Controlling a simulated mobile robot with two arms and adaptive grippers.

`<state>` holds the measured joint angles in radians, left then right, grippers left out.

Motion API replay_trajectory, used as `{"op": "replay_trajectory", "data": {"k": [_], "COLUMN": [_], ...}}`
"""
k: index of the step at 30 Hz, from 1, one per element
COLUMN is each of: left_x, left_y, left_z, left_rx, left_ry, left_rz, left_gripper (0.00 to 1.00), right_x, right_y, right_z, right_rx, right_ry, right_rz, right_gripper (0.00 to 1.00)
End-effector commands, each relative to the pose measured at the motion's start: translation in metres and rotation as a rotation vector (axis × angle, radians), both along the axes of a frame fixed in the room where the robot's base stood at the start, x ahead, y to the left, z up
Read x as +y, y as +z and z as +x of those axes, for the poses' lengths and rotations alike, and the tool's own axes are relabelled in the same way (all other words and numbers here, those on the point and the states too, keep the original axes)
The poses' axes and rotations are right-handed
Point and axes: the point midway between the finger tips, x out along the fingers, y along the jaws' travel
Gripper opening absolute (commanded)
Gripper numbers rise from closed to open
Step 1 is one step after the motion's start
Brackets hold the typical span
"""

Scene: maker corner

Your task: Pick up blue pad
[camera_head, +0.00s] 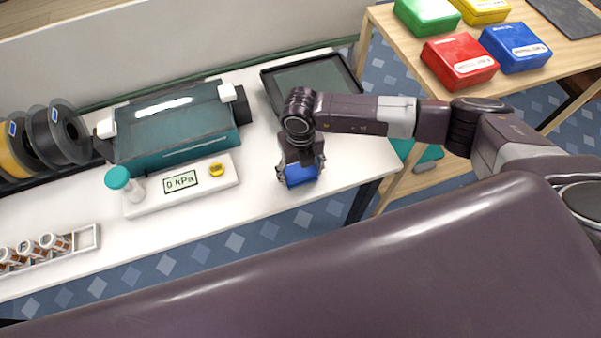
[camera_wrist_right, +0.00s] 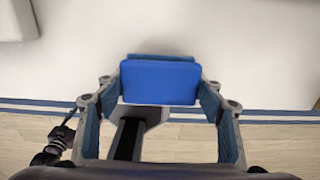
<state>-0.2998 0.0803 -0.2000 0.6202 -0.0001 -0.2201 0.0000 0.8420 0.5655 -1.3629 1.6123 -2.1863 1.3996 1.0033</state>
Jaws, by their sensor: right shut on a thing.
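The blue pad (camera_head: 301,175) is a small blue block between the fingers of my right gripper (camera_head: 300,168), by the white table's front edge at its right end. In the right wrist view the blue pad (camera_wrist_right: 160,82) lies flat-faced between the two fingers of my right gripper (camera_wrist_right: 163,88), which is shut on it. White tabletop shows behind it. I cannot tell how far it is above the table. My left gripper is in neither view.
A wooden table (camera_head: 385,24) carries red (camera_head: 459,61), blue (camera_head: 515,47), green and yellow boxes.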

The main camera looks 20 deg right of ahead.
Motion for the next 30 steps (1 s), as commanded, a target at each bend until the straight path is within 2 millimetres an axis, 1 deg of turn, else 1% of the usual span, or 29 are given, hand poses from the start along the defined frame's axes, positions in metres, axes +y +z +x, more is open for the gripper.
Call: {"op": "replay_trajectory", "data": {"k": [5,8,12,15,18,21,24,27,30], "left_x": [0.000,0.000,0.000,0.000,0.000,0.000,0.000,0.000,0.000], "left_y": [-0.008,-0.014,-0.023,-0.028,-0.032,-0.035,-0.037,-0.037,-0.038], "left_z": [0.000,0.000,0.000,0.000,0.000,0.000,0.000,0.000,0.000], "left_rx": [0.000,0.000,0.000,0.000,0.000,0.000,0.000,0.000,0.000], "left_ry": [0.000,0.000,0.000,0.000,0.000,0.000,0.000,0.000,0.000], "left_rz": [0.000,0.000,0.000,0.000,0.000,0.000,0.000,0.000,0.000], "left_gripper": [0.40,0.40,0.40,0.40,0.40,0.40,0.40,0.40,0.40], "right_x": [0.001,0.001,0.000,0.000,0.001,0.000,0.000,0.000,0.000], "right_y": [0.031,0.059,0.101,0.129,0.152,0.170,0.182,0.189,0.191], "right_z": [0.002,0.003,0.003,0.002,0.002,0.001,0.001,0.001,0.000], "right_rx": [-0.007,-0.010,-0.010,-0.009,-0.007,-0.006,-0.004,-0.003,-0.002], "right_ry": [0.003,0.003,0.003,0.003,0.003,0.002,0.002,0.002,0.002], "right_rz": [0.003,0.004,0.002,0.001,0.002,0.000,0.000,0.001,0.001], "right_gripper": [0.39,0.39,0.39,0.39,0.39,0.39,0.39,0.39,0.39]}}
